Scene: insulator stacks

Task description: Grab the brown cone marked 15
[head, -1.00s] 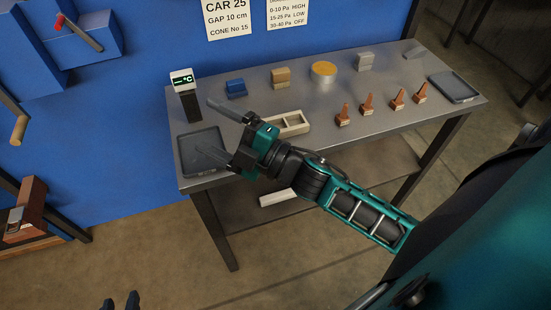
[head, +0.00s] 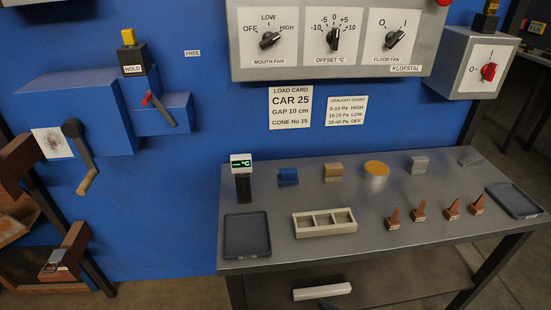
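Several brown cones stand upright in a row on the right half of the metal table (head: 290,258): the leftmost cone (head: 393,218), a second cone (head: 418,211), a third cone (head: 453,209) and the rightmost cone (head: 477,205). Each has a small pale label at its base, but the numbers are too small to read, so I cannot tell which is marked 15. The load card (head: 290,108) on the blue wall reads "CONE No 15". Neither gripper shows clearly in the head view now.
A beige three-compartment tray (head: 324,232) stands left of the cones. Dark trays lie at the table's left (head: 247,236) and right (head: 514,201). Behind are a display (head: 241,164), blue block (head: 288,177), tan block (head: 333,172), yellow-topped cylinder (head: 376,174) and grey block (head: 419,165).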

